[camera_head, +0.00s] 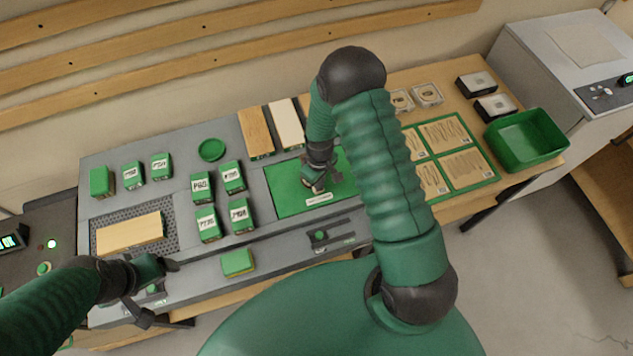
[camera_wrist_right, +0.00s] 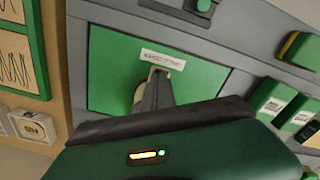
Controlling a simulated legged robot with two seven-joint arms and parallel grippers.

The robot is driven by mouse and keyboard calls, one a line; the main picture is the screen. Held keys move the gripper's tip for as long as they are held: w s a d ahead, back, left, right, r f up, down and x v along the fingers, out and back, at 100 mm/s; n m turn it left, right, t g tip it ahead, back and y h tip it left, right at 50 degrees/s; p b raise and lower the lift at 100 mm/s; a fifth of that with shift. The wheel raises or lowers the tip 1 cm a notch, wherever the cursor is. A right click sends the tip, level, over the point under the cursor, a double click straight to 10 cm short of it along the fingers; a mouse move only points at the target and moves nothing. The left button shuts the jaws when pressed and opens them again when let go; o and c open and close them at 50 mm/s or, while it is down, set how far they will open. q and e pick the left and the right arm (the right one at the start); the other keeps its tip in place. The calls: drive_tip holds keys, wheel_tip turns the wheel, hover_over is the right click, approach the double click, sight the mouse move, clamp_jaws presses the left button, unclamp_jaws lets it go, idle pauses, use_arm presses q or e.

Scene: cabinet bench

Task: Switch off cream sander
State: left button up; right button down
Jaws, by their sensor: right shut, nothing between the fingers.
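A cream object (camera_wrist_right: 138,98), perhaps the sander, is mostly hidden behind my right gripper (camera_wrist_right: 158,84) in the right wrist view. It stands on a green mat (camera_head: 285,203) with a white label (camera_head: 319,199) at its near edge. My right gripper (camera_head: 318,187) is shut and empty over the mat, right at this object; I cannot tell whether they touch. Any switch on it is hidden. My left gripper (camera_head: 155,290) has its dark fingers spread and empty at the bench's front left, near a small green knob.
Several labelled green boxes (camera_head: 202,187) and a wooden block (camera_head: 130,232) on a perforated plate lie to the left. A wooden board (camera_head: 256,132) and a cream board (camera_head: 287,124) lie behind the mat. Framed panels (camera_head: 465,168) and a green bin (camera_head: 525,138) are to the right.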

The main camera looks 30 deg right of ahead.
wheel_tip(320, 180, up, 7)
drive_tip(key=p, duration=0.5)
drive_tip(key=shift+f, duration=0.1)
